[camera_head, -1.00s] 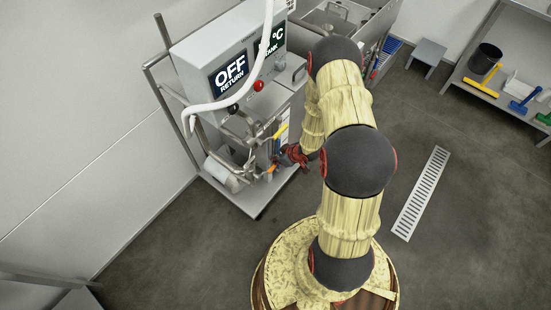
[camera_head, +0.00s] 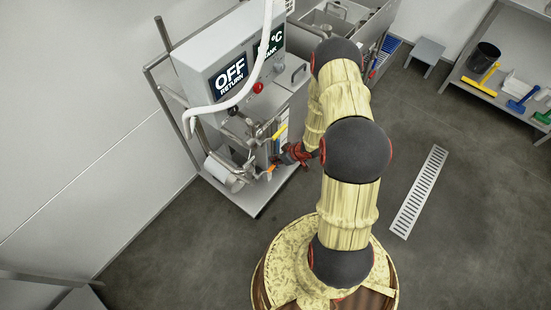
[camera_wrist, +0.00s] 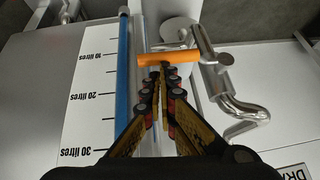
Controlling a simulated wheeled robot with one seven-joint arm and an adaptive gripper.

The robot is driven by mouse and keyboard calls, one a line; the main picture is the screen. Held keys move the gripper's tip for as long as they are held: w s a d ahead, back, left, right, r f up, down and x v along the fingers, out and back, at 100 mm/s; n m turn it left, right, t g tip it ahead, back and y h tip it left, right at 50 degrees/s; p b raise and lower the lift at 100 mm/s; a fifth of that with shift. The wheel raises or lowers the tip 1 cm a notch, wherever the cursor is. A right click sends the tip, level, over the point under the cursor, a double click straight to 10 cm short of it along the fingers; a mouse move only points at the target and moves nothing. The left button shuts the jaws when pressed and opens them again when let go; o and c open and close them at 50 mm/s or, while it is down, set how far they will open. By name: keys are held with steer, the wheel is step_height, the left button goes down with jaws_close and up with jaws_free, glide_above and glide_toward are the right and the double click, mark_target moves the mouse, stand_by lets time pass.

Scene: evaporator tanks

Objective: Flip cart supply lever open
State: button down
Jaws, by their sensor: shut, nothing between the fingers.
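The cart (camera_head: 258,190) stands by the left wall, with a control box (camera_head: 228,62) showing "OFF RETURN". An orange lever (camera_wrist: 168,58) lies crosswise on a steel pipe in the wrist view, just ahead of my fingertips. It is a small orange spot low on the cart in the head view (camera_head: 270,169). A yellow lever (camera_head: 280,131) sits higher on the cart. I cannot tell from labels which is the supply lever. My gripper (camera_wrist: 162,74) is shut and empty, its tips at or very near the orange lever's middle; contact is unclear. It also shows beside the cart (camera_head: 283,160).
A white hose (camera_head: 228,102) hangs across the control box. Steel pipes (camera_wrist: 232,102) lie right of the lever, and a litre scale (camera_wrist: 90,95) with a blue tube (camera_wrist: 123,70) lies left. A shelf (camera_head: 504,97) stands far right. Floor around a drain grate (camera_head: 418,192) is clear.

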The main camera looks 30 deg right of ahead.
steer(key=shift+d+f+p, duration=0.1)
steer(key=shift+f+p, duration=0.15)
steer(key=shift+p, duration=0.15)
steer(key=shift+d+f+m+g+y+p, duration=0.15)
steer(key=shift+f+m+g+y+p, duration=0.15)
steer(key=shift+f+y+p, duration=0.6)
steer(key=shift+d+f+m+y+p, duration=0.15)
steer(key=shift+f+m+y+p, duration=0.15)
steer(key=shift+f+y, duration=0.7)
steer(key=s+a+f+m+g+y+b, duration=0.1)
steer(key=a+f+y+b, duration=0.3)
steer(key=f+b, duration=0.5)
steer(key=shift+s+a+f+m+b, duration=0.4)
steer(key=shift+s+a+m, duration=0.1)
steer(key=shift+a, duration=0.5)
steer(key=shift+y, duration=0.3)
